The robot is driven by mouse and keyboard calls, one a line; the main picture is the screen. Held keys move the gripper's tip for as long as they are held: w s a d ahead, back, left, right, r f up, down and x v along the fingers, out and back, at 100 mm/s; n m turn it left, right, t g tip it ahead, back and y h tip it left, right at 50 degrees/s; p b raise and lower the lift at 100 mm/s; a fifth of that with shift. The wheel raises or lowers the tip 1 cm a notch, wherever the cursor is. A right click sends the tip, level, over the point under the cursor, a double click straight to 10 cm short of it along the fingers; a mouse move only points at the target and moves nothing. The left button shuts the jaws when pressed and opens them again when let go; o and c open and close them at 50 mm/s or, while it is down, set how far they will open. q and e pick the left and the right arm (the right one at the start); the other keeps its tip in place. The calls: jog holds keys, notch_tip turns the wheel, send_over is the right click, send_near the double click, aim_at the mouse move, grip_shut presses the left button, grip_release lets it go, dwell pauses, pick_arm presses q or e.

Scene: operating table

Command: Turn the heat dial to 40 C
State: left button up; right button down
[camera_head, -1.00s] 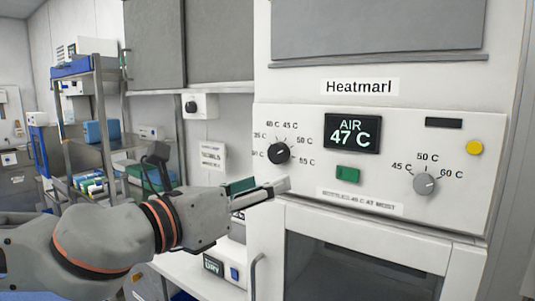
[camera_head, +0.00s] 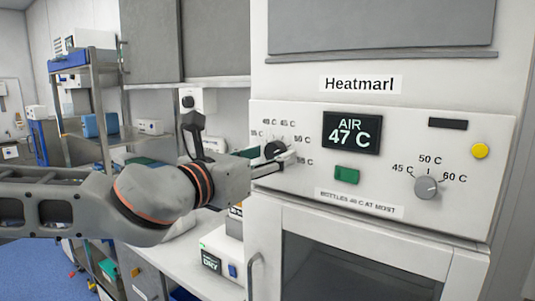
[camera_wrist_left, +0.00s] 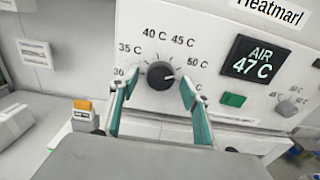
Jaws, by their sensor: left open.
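The black heat dial (camera_head: 275,150) is on the left of the white cabinet's panel, partly hidden by my gripper in the head view. In the left wrist view the dial (camera_wrist_left: 160,75) shows whole, with marks from 30 to 50 C and one more partly hidden. Its white pointer line points right, below the 50 C mark. The display (camera_head: 352,132) reads AIR 47 C. My left gripper (camera_wrist_left: 152,95) is open, with one finger on each side of the dial. I cannot tell whether either finger touches it. My right gripper is not in view.
A grey dial (camera_head: 426,187) marked 45 to 60 C, a green button (camera_head: 347,175) and a yellow button (camera_head: 480,151) are on the same panel. A label (camera_head: 358,204) reads "BOTTLES 40 C AT MOST". The cabinet door handle (camera_head: 254,275) stands out below.

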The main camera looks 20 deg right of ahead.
pick_arm(q)
jog(key=c, duration=1.1)
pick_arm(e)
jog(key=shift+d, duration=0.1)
pick_arm(q)
jog(key=shift+n, duration=0.3)
jog(key=n, duration=0.5)
jog(key=shift+d, duration=0.1)
jog(key=n+p, duration=0.1)
jog(key=n, duration=0.7)
jog(key=shift+p, duration=0.4)
jog(key=shift+r+n, duration=0.1)
jog(key=shift+n, duration=0.9)
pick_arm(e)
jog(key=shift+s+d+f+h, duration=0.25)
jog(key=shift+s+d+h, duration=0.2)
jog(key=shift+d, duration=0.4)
